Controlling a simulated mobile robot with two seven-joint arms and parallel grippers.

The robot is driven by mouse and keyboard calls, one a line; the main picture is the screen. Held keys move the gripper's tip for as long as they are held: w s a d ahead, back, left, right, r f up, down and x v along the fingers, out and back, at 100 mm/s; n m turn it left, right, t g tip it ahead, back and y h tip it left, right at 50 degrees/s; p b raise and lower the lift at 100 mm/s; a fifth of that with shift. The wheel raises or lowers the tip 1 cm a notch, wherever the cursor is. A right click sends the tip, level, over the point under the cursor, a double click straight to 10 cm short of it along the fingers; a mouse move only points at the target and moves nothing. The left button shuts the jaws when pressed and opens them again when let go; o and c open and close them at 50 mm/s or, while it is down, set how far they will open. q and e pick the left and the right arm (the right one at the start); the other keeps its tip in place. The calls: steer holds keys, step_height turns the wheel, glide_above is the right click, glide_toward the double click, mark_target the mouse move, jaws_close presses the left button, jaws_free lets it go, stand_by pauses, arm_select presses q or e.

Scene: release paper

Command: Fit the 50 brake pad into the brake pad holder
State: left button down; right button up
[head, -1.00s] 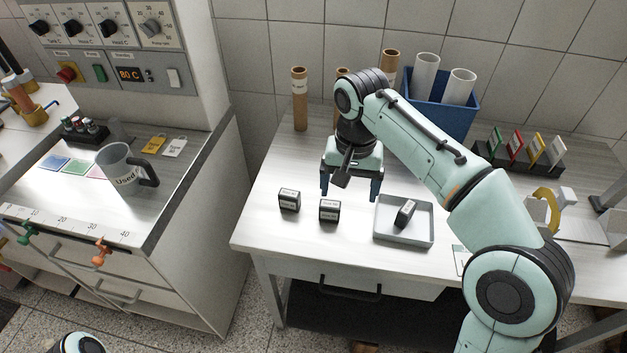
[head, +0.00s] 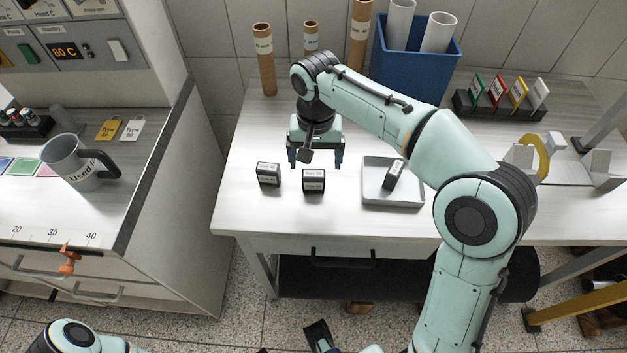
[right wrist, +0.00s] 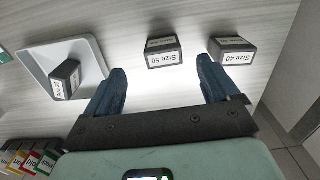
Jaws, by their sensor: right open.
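A small black block labelled Size 50 (head: 313,181) stands on the right-hand table; in the right wrist view it (right wrist: 165,52) is centred ahead of the fingers. My right gripper (head: 315,162) is open and empty behind and above it, its fingers (right wrist: 165,85) apart on either side. A similar block labelled Size 40 (head: 268,174) stands to the left. I cannot identify the brake pad holder with certainty. A dark part at the bottom edge may be my left gripper (head: 318,337), mostly cut off.
A blue bin (head: 408,70) with white tubes and several brown tubes (head: 264,60) stand at the back. A rack of coloured cards (head: 505,105) and a yellow ring-shaped fixture (head: 541,155) are at the right. A gap separates the left counter with the grey mug (head: 75,165).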

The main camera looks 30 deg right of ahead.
mark_target(314, 173)
steer(key=f, duration=0.2)
steer(key=w+f+b, duration=0.1)
steer(key=f, duration=0.1)
steer(key=shift+f, duration=0.35)
steer(key=c, duration=1.5)
steer(key=shift+c, duration=0.5)
steer(key=shift+r, duration=0.2)
